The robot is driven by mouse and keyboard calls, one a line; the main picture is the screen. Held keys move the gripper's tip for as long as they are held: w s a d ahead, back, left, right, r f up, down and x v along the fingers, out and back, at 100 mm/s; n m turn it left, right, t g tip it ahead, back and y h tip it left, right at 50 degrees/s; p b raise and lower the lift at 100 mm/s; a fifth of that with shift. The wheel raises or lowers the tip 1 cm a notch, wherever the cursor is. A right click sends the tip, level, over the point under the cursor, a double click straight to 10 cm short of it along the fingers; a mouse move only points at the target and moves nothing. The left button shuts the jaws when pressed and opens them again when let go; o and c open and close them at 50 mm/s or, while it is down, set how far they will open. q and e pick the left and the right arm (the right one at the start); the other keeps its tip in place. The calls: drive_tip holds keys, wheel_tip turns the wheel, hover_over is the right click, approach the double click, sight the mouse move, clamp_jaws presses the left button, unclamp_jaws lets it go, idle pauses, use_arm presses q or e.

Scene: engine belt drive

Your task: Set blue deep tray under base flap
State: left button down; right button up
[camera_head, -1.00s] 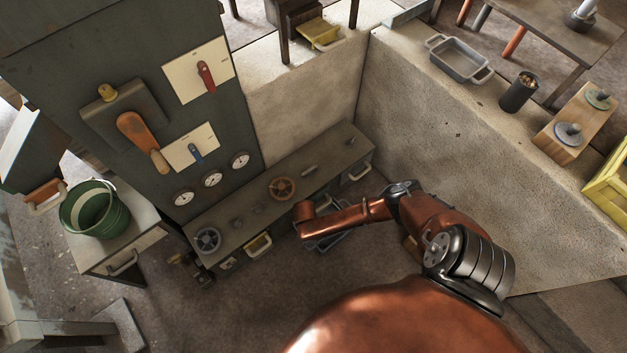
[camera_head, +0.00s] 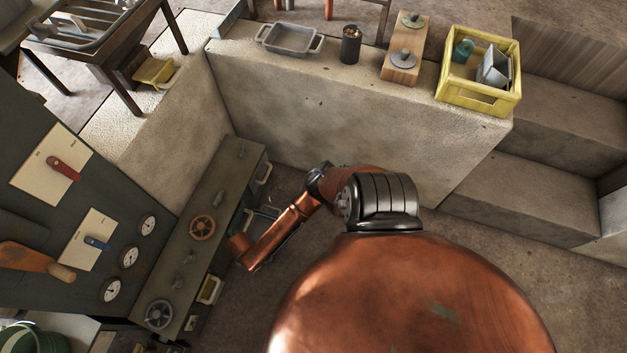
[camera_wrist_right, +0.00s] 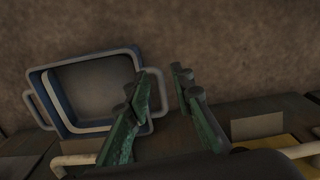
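The blue deep tray (camera_wrist_right: 97,85) lies below my right gripper in the right wrist view, with blue sides, a grey rim and interior, and a looped handle at each end. It looks empty. My right gripper (camera_wrist_right: 168,82) shows two green fingers apart with nothing held between them; its left finger overlaps the tray's right handle, and I cannot tell whether they touch. In the head view only a sliver of the tray (camera_head: 268,211) shows behind my right arm, and the fingertips are hidden. The base (camera_head: 203,228) has handled fronts along its side; which one is the flap is unclear. My left gripper is out of view.
A low wall (camera_head: 330,105) bounds the far side, carrying a grey tray (camera_head: 290,40), a dark can (camera_head: 350,45), a wooden block (camera_head: 405,50) and a yellow crate (camera_head: 478,95). A panel with levers and gauges (camera_head: 75,215) stands at left. Floor right of my arm is clear.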

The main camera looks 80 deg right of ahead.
drive_tip(key=s+a+r+n+y, duration=0.1)
drive_tip(key=s+a+r+y, duration=0.15)
drive_tip(key=s+a, duration=0.45)
drive_tip(key=s+a+r+n+y, duration=0.1)
drive_tip(key=s+a+r, duration=0.35)
drive_tip(key=s, duration=0.35)
drive_tip(key=s+d+r+t+h, duration=0.1)
drive_tip(key=s+d+r+h, duration=0.1)
drive_tip(key=s+d+r, duration=1)
drive_tip(key=shift+r+h, duration=0.3)
drive_tip(key=shift+h, duration=0.05)
